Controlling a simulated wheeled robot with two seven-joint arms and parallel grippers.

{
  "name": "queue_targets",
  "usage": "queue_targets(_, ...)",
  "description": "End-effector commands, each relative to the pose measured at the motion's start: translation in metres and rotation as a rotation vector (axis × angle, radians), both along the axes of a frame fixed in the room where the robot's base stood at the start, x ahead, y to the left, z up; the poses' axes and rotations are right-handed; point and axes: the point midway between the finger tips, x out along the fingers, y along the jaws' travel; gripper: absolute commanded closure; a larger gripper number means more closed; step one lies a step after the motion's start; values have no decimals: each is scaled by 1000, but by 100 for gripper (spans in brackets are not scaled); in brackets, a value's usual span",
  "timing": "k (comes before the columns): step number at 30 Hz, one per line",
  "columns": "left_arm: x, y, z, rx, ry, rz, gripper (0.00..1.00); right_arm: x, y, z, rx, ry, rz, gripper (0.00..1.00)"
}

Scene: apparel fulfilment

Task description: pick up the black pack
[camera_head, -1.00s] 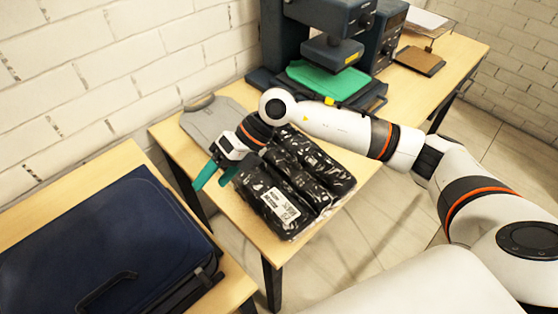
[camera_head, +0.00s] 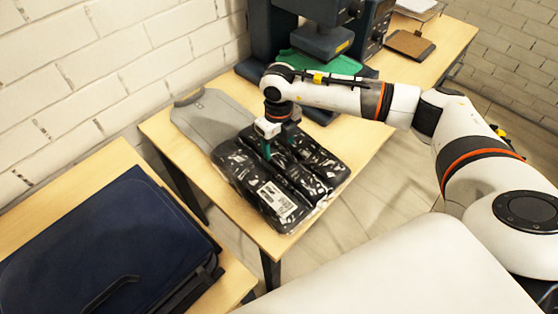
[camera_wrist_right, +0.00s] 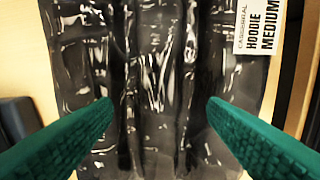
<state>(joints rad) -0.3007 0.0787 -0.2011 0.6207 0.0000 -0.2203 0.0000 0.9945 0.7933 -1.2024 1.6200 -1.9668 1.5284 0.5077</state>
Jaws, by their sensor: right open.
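The black pack (camera_head: 285,185) is a shiny, plastic-wrapped bundle with a white label (camera_head: 277,198), lying flat on the wooden table (camera_head: 256,230). My right gripper (camera_head: 278,150) points down over the rear part of the pack. In the right wrist view its two green fingers (camera_wrist_right: 160,105) are spread apart, with the pack (camera_wrist_right: 150,75) between and beyond them and nothing held. There the label (camera_wrist_right: 260,38) reads "HOODIE MEDIUM". Whether the fingertips touch the pack I cannot tell. My left gripper is out of view.
A grey flat garment board (camera_head: 212,120) lies behind the pack. A dark press machine (camera_head: 300,45) with a green cloth (camera_head: 325,64) stands at the back. A dark blue case (camera_head: 95,250) lies on the left table. A brown clipboard (camera_head: 410,44) lies at the far right.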

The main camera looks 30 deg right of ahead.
Motion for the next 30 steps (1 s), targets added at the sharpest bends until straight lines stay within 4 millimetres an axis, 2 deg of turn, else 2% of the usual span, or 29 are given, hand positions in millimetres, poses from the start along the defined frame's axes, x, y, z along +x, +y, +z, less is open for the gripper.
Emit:
queue_targets(4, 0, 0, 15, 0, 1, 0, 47, -1, -1, -21, -2, 6, 0, 33)
queue_targets(9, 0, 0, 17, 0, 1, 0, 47, -1, -1, -41, -1, 3, 0, 33)
queue_targets(17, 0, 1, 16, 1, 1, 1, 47, 0, -1, -44, 0, 1, 1, 34)
queue_targets(27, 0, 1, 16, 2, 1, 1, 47, 0, -1, -43, 1, 1, 1, 90)
queue_targets(29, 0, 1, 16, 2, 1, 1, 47, 0, -1, -43, 1, 1, 1, 98)
queue_targets(30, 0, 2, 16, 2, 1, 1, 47, 1, -1, -42, 1, -1, 1, 98)
